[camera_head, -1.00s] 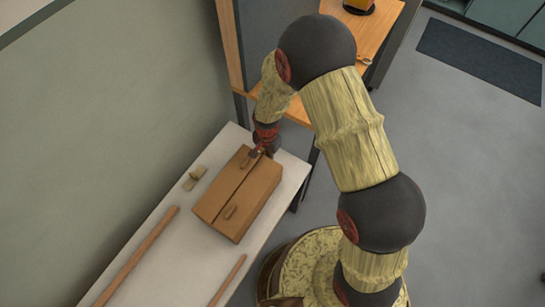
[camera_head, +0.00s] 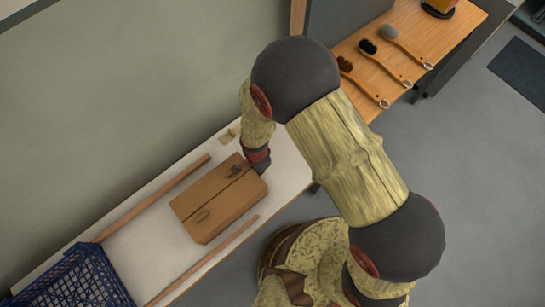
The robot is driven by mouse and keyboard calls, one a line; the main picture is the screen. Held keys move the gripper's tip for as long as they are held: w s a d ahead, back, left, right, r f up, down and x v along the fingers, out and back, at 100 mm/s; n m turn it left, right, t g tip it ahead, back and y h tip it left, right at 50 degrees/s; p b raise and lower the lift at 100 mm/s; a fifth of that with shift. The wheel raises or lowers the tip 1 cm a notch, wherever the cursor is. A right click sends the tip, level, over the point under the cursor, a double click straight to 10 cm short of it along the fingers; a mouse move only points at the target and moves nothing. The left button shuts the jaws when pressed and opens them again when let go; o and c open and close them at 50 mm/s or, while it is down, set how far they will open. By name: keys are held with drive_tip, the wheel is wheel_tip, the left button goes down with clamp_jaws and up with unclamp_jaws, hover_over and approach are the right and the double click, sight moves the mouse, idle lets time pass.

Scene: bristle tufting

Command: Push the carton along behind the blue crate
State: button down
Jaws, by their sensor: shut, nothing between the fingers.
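The brown carton (camera_head: 222,205) lies flat on the white table, with two handle-like marks on its top. It sits partly between two wooden rails. The blue crate (camera_head: 78,284) is at the lower left, cut off by the picture edge, further down the table from the carton. My gripper (camera_head: 243,169) is shut and empty, pointing down at the carton's upper right end. Its fingertips are partly hidden by my wrist, so I cannot tell if they touch the carton.
The left rail (camera_head: 153,197) and right rail (camera_head: 205,261) run along the white table (camera_head: 150,240). A small beige piece (camera_head: 229,135) lies near the wall. Brushes (camera_head: 376,62) lie on a wooden shelf at the upper right. Bare table lies between carton and crate.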

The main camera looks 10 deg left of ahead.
drive_tip(key=s+a, duration=0.6)
drive_tip(key=s, duration=0.2)
drive_tip(key=s+a, duration=0.6)
drive_tip(key=s, duration=0.2)
drive_tip(key=s+a+p, duration=0.1)
drive_tip(key=s+a, duration=0.5)
drive_tip(key=s, duration=0.2)
drive_tip(key=shift+a, duration=0.35)
